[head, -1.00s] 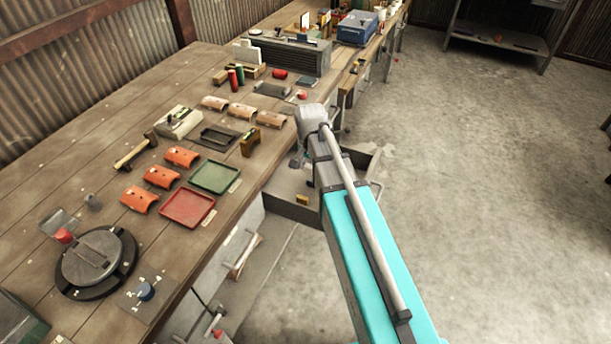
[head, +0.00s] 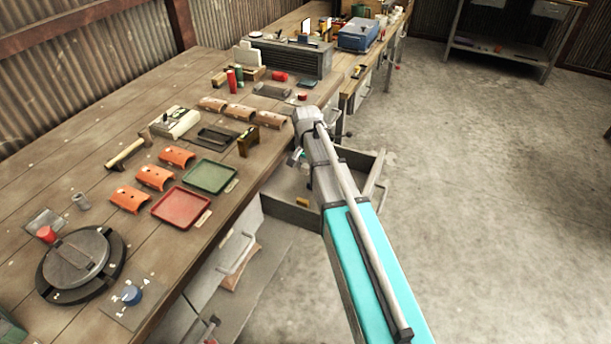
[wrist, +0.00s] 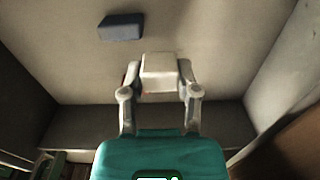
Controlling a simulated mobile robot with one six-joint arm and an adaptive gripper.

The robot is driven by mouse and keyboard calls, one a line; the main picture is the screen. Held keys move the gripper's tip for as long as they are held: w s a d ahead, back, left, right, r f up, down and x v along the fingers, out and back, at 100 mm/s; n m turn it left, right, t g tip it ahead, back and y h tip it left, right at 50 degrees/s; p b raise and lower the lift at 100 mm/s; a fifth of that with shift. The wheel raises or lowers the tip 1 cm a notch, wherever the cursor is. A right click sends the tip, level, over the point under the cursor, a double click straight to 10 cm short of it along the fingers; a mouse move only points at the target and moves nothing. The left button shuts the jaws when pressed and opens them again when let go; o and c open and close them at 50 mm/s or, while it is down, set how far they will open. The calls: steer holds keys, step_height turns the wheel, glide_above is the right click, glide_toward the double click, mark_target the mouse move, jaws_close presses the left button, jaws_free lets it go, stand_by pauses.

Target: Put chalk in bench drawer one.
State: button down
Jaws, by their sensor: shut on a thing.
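In the wrist view, my gripper (wrist: 157,76) is shut on a whitish block (wrist: 159,70), which looks like the chalk. The gripper points into the open drawer (wrist: 70,62), with the block over its pale floor; I cannot tell whether the block touches it. A dark blue block (wrist: 121,27) lies in the drawer, apart from the gripper. In the head view, the open drawer (head: 362,160) sticks out from the bench front. My arm crosses it and hides much of its inside. My gripper (head: 298,157) shows only partly there, and the held block is hidden.
A small yellow thing (head: 302,202) shows at the drawer's near edge. The bench top holds a green tray (head: 210,177), a red tray (head: 181,207), several curved tiles and tools. Another drawer front with a handle (head: 236,252) is nearer. The floor at right is clear.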

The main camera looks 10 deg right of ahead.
mark_target(306, 179)
steer(key=shift+w+f+b, duration=0.45)
steer(key=shift+f+b, duration=0.15)
steer(key=shift+b, duration=0.05)
steer(key=shift+f+b, duration=1.4)
steer(key=shift+f, duration=0.05)
steer(key=shift+f, duration=0.1)
steer(key=shift+c, duration=1.7)
jaws_free()
step_height(306, 179, up, 12)
steer(key=p, duration=1.2)
steer(key=shift+s, duration=0.1)
